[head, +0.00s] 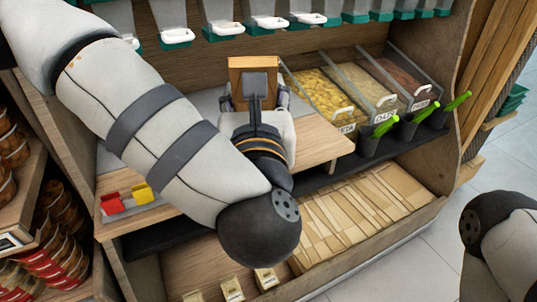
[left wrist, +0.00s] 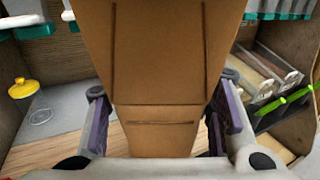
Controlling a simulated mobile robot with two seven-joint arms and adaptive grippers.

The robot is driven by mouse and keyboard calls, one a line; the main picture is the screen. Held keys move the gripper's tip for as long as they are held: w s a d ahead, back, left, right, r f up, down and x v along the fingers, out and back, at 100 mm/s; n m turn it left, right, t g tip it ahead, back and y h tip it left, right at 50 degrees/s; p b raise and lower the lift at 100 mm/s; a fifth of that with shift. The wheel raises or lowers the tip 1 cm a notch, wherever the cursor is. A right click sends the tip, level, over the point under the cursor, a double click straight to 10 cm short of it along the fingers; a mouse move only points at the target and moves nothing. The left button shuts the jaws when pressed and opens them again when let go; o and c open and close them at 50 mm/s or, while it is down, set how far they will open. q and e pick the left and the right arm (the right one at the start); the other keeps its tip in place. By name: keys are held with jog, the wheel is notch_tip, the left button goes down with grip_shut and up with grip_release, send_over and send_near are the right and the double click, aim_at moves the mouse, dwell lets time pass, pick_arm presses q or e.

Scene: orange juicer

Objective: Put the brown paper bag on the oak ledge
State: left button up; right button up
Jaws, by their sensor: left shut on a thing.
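The brown paper bag (head: 253,72) is between the fingers of my left gripper (head: 256,92), which is shut on it. In the left wrist view the bag (left wrist: 158,50) fills the middle, with a finger of the left gripper (left wrist: 165,118) on each side. The oak ledge (head: 318,140) is the light wooden surface below and around the gripper; its wood (left wrist: 60,153) also shows at the lower left of the wrist view. I cannot tell whether the bag touches the ledge. My right gripper is out of view; only part of the right arm shows.
Clear bins of dry food (head: 325,98) stand right of the bag, with green-handled scoops in dark cups (head: 410,130) before them. Dispensers (head: 265,22) hang above. Red and yellow items (head: 125,200) sit at left. A lower tray holds flat brown packets (head: 365,208).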

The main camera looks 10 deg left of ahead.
pick_arm(q)
jog(key=w+a+f+b, duration=0.2)
jog(key=shift+f, duration=0.3)
jog(key=w+a+f, duration=0.7)
jog(key=w+f, duration=0.1)
jog(key=f, duration=0.2)
jog(key=shift+w+f+b, duration=0.3)
jog(key=shift+f+b, duration=0.05)
jog(key=shift+f, duration=0.05)
jog(key=o, duration=1.6)
jog(key=shift+a, duration=0.1)
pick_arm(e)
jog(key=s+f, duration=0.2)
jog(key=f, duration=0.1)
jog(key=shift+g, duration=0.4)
